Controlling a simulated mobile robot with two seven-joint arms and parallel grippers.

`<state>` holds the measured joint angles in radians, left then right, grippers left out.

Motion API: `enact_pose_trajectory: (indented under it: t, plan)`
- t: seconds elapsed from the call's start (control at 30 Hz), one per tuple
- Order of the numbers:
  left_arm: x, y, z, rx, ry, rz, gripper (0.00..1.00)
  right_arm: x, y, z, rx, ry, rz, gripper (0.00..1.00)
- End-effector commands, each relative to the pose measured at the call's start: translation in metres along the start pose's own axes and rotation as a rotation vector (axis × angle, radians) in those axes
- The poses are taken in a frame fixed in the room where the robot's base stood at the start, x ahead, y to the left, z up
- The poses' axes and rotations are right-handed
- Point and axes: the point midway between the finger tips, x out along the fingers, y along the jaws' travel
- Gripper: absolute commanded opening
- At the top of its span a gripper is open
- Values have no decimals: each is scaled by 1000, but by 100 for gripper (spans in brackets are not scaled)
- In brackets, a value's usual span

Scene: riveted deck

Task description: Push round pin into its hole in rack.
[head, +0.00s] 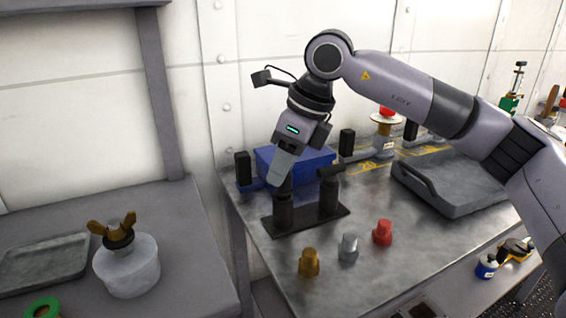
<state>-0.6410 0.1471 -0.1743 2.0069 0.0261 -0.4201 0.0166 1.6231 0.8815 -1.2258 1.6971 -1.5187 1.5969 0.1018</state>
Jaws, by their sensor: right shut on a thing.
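A dark rack stands on the metal table, with a flat base plate (310,219) and two upright posts. My right gripper (283,180) points down over the left post. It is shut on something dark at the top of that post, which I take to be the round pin. Fingers and post hide most of it, so I cannot tell how deep it sits. The hole itself is not visible. My left gripper is not in view.
A gold knob (309,263), a silver knob (348,247) and a red knob (382,233) stand in front of the rack. A blue box (310,165) is behind it. A grey tray (450,185) lies right. A jar (127,265) stands on the left bench.

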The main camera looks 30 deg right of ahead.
Motion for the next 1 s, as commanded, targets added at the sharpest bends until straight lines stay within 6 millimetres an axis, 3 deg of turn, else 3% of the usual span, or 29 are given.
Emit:
enact_pose_trajectory:
  t: [0.3, 0.33, 0.4, 0.43, 0.8, 0.87, 1.0]
  plan:
    - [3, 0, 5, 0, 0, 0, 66, 6, 0, -2, 0, -1, -1, 2]
    - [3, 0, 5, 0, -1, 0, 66, 6, 0, -2, 0, -2, -1, 37]
    - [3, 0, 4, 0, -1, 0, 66, 6, 0, -2, 0, -2, -1, 59]
    - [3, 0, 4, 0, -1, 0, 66, 6, 0, -2, 0, -1, -1, 63]
    - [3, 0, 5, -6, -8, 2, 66, 6, 0, -2, 0, 0, 0, 63]
    - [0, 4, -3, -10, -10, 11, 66, 6, 0, -2, 0, 0, 0, 63]
    - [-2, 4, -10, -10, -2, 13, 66, -22, 0, -1, 0, -4, -3, 63]
